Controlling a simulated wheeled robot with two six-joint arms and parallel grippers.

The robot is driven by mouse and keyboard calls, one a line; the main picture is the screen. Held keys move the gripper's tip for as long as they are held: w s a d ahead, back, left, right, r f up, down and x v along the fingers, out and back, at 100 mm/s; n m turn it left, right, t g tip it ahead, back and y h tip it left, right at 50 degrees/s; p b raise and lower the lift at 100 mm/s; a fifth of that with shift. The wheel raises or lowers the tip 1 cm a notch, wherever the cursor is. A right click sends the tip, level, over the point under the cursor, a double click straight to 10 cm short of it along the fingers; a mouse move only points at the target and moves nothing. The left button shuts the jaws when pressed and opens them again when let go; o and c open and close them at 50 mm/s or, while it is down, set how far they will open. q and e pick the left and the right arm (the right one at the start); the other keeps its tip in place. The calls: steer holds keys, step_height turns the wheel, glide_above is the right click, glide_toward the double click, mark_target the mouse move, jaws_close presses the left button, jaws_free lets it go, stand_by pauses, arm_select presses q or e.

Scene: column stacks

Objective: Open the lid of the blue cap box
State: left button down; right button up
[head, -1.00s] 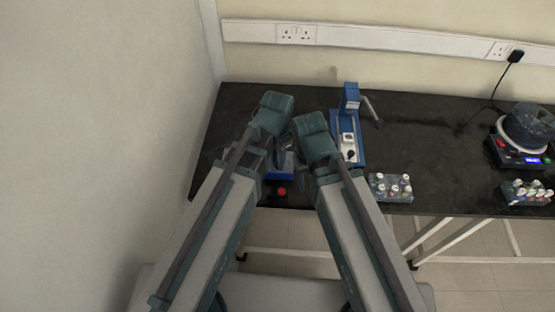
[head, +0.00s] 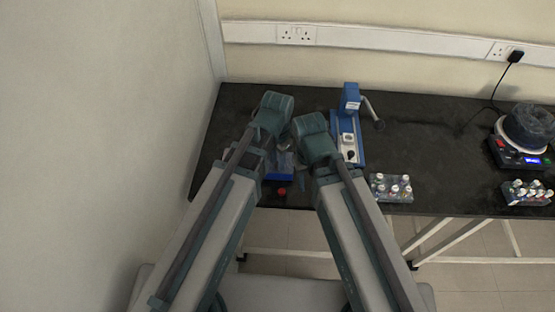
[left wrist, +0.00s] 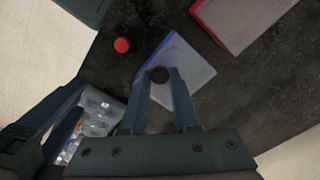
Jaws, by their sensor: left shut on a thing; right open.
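The blue cap box (head: 278,177) sits near the front edge of the black table, partly hidden by my arms in the head view. In the left wrist view its pale translucent lid (left wrist: 192,82) shows, with a blue edge (left wrist: 154,53) along one side. My left gripper (left wrist: 161,75) is over the lid, its fingers shut on a dark round knob (left wrist: 159,74). Whether the lid is lifted or tilted, I cannot tell. My right gripper (left wrist: 62,112) is open beside the box, apart from the lid; its tips are partly hidden.
A red cap (left wrist: 122,45) lies by the box, near the table edge. A red-edged panel (left wrist: 238,22) lies on the other side. Racks of capped vials (head: 391,188) (head: 526,193), a blue device with a lever (head: 346,135) and a round machine (head: 524,132) stand to the right.

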stand_by(0.4)
arm_select(q)
steer(key=shift+w+r+g+p, duration=0.45)
steer(key=shift+w+r+g, duration=0.15)
steer(key=shift+w+g, duration=0.25)
arm_select(e)
steer(key=shift+r, duration=0.45)
arm_select(q)
steer(key=shift+w+r+g, duration=0.3)
steer(key=shift+w+g, duration=0.05)
steer(key=shift+g, duration=0.5)
steer(key=shift+r+g, duration=0.2)
steer(key=shift+g, duration=0.2)
arm_select(e)
steer(key=shift+f, duration=0.15)
arm_select(q)
steer(key=shift+s, duration=0.1)
steer(key=c, duration=0.7)
jaws_free()
steer(key=shift+o, duration=0.2)
steer(key=shift+r, duration=0.1)
